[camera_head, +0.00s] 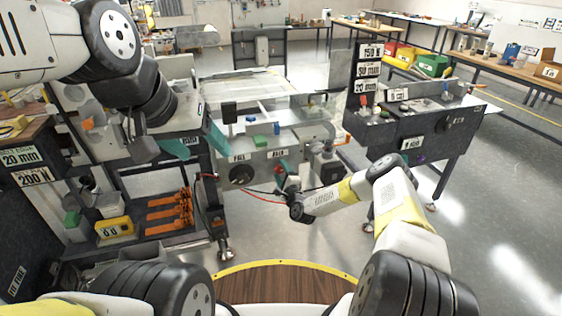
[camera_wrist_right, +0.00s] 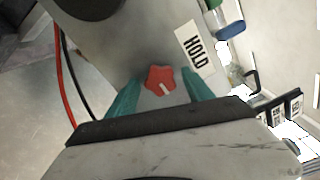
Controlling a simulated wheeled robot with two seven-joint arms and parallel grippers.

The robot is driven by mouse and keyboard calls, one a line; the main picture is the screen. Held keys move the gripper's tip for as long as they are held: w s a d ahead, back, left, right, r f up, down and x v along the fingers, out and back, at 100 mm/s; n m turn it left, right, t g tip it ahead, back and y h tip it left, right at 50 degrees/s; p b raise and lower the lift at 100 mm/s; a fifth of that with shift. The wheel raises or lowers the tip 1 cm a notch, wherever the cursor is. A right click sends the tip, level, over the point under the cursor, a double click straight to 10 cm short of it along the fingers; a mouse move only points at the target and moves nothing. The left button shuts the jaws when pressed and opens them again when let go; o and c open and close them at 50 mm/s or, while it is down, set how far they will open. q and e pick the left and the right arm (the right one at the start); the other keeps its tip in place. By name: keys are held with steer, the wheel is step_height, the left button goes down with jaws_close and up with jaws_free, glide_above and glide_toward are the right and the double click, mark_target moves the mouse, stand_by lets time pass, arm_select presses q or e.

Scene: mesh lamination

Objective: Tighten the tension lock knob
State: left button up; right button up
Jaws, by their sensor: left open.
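The tension lock knob is a red, lobed knob with a white pointer mark, on the grey panel of the middle machine. In the right wrist view the knob (camera_wrist_right: 160,80) lies between my right gripper's two teal fingers, with a gap on each side. In the head view my right gripper (camera_head: 281,173) is at the panel's lower front, below the HOLD label (camera_head: 279,154); it is open and partly hides the knob. A HOLD label (camera_wrist_right: 194,46) also shows in the right wrist view. My left gripper (camera_head: 195,142) is open and empty, left of the machine.
A round black dial (camera_head: 241,175) sits left of the knob on the same panel. Red and black cables (camera_wrist_right: 66,75) hang beside the panel. A dark machine (camera_head: 425,130) stands to the right, and a shelf cart (camera_head: 150,190) to the left. Floor between them is open.

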steer(key=v, duration=0.7)
steer(key=shift+s, duration=0.35)
steer(key=shift+d, duration=0.1)
